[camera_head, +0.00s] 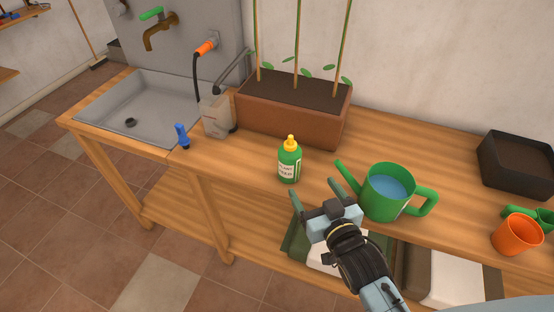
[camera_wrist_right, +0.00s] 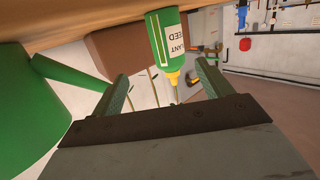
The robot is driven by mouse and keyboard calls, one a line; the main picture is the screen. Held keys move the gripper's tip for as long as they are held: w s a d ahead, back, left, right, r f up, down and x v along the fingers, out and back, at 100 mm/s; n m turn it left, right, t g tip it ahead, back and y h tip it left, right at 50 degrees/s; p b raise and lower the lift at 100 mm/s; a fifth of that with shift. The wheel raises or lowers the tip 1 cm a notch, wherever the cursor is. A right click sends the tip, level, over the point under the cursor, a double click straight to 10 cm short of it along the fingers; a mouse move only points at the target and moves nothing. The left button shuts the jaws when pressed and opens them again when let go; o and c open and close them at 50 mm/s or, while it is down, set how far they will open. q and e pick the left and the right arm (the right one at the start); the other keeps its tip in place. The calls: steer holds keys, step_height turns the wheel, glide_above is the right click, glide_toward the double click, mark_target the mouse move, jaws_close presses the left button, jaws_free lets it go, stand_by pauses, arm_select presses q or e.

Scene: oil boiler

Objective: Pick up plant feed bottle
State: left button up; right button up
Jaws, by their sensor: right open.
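The plant feed bottle (camera_head: 289,164) is green with a white label and a yellow cap. It stands upright on the wooden bench, in front of the brown planter. My right gripper (camera_head: 315,196) is open and empty, at the bench's front edge, a little below and to the right of the bottle. In the right wrist view the bottle (camera_wrist_right: 167,45) appears upside down beyond the open fingers of my right gripper (camera_wrist_right: 165,88), apart from them. My left gripper is in neither view.
A green watering can (camera_head: 381,204) with water stands close right of my right gripper. The planter (camera_head: 290,117) with stakes is behind the bottle. A sink (camera_head: 135,108), a beige container (camera_head: 217,117) and a blue-handled tool (camera_head: 182,136) are left. An orange pot (camera_head: 516,235) is far right.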

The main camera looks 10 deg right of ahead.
mark_target(294, 160)
steer(key=shift+t+y, duration=0.5)
steer(key=shift+t, duration=0.3)
steer(key=w, duration=0.3)
steer(key=w+a+r, duration=0.1)
steer(key=w, duration=0.1)
steer(key=w+a, duration=0.1)
steer(key=w, duration=0.2)
steer(key=shift+w+a+r, duration=0.15)
steer(key=shift+w+r, duration=0.15)
steer(key=shift+w, duration=0.05)
steer(key=shift+w+a+r+b, duration=0.1)
steer(key=shift+w+a+b, duration=0.1)
steer(key=shift+w, duration=1.15)
steer(key=shift+w+a+r+b, duration=0.1)
steer(key=shift+w+a+b, duration=0.05)
steer(key=shift+w, duration=1.15)
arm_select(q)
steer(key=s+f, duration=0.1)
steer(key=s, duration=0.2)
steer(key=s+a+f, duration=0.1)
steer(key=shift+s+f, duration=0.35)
arm_select(e)
steer(key=c, duration=1.2)
